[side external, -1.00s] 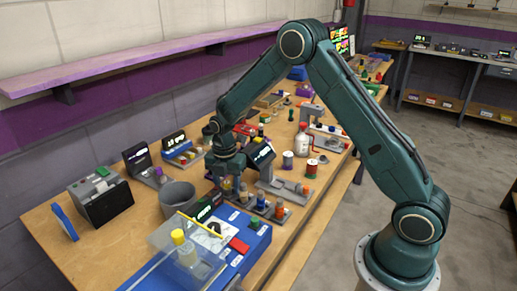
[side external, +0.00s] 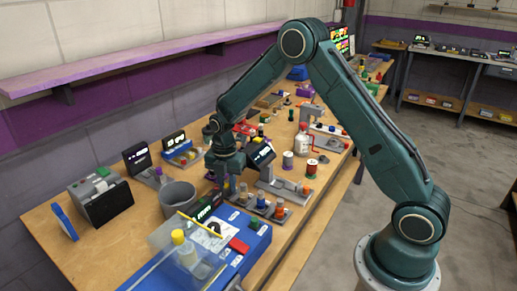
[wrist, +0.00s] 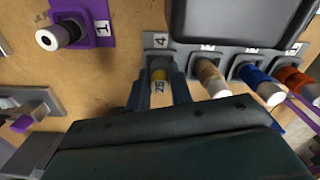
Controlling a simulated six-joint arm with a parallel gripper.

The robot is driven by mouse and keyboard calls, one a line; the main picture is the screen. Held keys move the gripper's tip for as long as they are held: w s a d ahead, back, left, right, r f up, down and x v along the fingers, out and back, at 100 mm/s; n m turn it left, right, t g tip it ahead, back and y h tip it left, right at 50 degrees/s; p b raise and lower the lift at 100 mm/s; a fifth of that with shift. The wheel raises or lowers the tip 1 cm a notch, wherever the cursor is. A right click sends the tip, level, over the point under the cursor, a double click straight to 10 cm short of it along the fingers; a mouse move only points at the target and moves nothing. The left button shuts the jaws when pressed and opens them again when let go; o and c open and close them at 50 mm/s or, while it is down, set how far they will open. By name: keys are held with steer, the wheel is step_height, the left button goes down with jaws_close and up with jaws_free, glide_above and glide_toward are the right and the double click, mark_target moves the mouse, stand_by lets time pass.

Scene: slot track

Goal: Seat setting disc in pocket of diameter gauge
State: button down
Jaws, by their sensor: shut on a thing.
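The piece is at the slot labelled 4, at the left end of a grey rack (wrist: 180,52). I cannot tell whether it still touches the slot floor. In the side view my gripper (side external: 228,190) is low over the rack's left end, and its fingers hide the piece. The rack (side external: 262,211) also holds tan, blue (wrist: 262,85) and orange (wrist: 296,84) pieces. I cannot tell for sure which device is the diameter gauge; a grey device with a tilted display (side external: 261,152) stands behind the rack.
A purple holder (wrist: 99,22) marked 1 carries a dark cylinder with a white end. A grey bin (side external: 177,198) stands left of my gripper, and a blue case (side external: 240,246) with a clear lid lies in front. Spools and a bottle (side external: 301,140) stand to the right.

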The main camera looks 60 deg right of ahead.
mark_target(227, 181)
step_height(227, 181, up, 20)
steer(key=shift+f, duration=0.15)
stand_by(0.5)
stand_by(0.5)
steer(key=s+d+m, duration=1.1)
steer(key=m, duration=0.7)
steer(key=shift+d+r, duration=0.25)
steer(key=shift+r, duration=0.2)
step_height(227, 181, down, 16)
steer(key=shift+r, duration=0.15)
steer(key=shift+f, duration=2.15)
